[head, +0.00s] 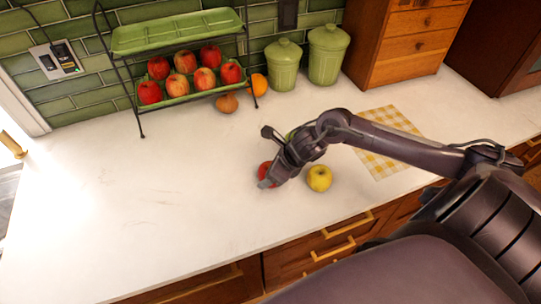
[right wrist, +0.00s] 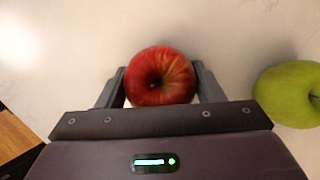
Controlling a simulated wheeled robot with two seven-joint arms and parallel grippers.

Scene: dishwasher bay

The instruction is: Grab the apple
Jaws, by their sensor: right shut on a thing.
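A red apple (right wrist: 160,76) sits between the two fingers of my right gripper (right wrist: 161,88), which is shut on it, in the right wrist view. In the head view the right gripper (head: 267,172) is low over the white counter, and the red apple (head: 266,170) is partly hidden by it. I cannot tell whether the apple touches the counter. A yellow-green apple (head: 319,178) stands just right of the gripper; a green one (right wrist: 290,94) shows at the right edge of the wrist view. My left gripper is not in view.
A two-tier rack (head: 175,31) with several red apples (head: 185,62) stands at the back left. An orange (head: 258,84), an onion-like item (head: 227,103) and two green canisters (head: 283,65) are beside it. A checkered cloth (head: 385,150) lies right. The left counter (head: 120,210) is clear.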

